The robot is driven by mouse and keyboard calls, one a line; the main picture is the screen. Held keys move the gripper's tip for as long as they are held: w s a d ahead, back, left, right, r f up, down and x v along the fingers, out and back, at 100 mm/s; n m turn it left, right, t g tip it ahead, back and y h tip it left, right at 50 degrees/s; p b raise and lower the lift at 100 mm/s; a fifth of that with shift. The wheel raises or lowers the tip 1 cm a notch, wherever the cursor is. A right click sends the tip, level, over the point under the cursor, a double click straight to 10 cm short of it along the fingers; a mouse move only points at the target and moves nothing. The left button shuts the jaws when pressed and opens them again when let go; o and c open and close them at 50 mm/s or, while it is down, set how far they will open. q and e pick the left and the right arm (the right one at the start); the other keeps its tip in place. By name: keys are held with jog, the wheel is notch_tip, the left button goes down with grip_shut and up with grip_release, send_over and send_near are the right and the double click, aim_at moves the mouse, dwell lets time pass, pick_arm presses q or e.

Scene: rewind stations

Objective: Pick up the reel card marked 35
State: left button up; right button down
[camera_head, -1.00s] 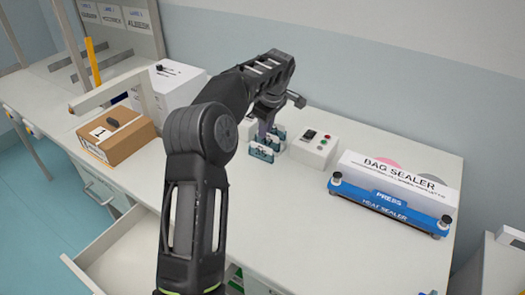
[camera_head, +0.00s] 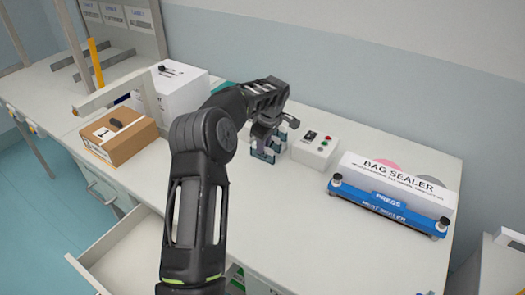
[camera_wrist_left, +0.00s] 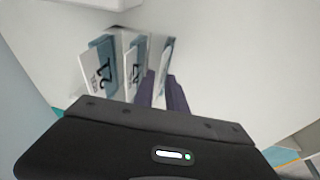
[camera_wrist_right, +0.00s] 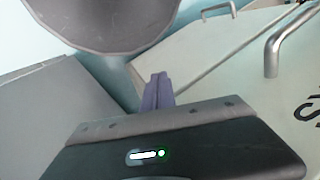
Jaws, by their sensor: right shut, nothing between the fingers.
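Several reel cards stand upright in a small group on the bench. In the left wrist view one is marked 21 (camera_wrist_left: 103,70), and another, partly hidden, stands beside it (camera_wrist_left: 134,65). A third card (camera_wrist_left: 165,55) shows nearly edge-on, its number unreadable. My left gripper (camera_wrist_left: 163,80) is open, its fingertips apart on either side of this third card's near end. In the head view the left gripper (camera_head: 264,138) is over the card group and hides part of it; the front card (camera_head: 262,155) shows below it. My right gripper (camera_wrist_right: 158,78) is shut and empty, away from the cards.
A white control box (camera_head: 315,150) stands just right of the cards. The blue bag sealer (camera_head: 388,205) is farther right. A cardboard box (camera_head: 120,138) and a white box (camera_head: 172,88) are on the left. An open drawer (camera_head: 120,255) juts out in front. The front middle of the bench is clear.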

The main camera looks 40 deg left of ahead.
pick_arm(q)
jog(key=shift+f, duration=0.15)
dwell(0.8)
grip_shut()
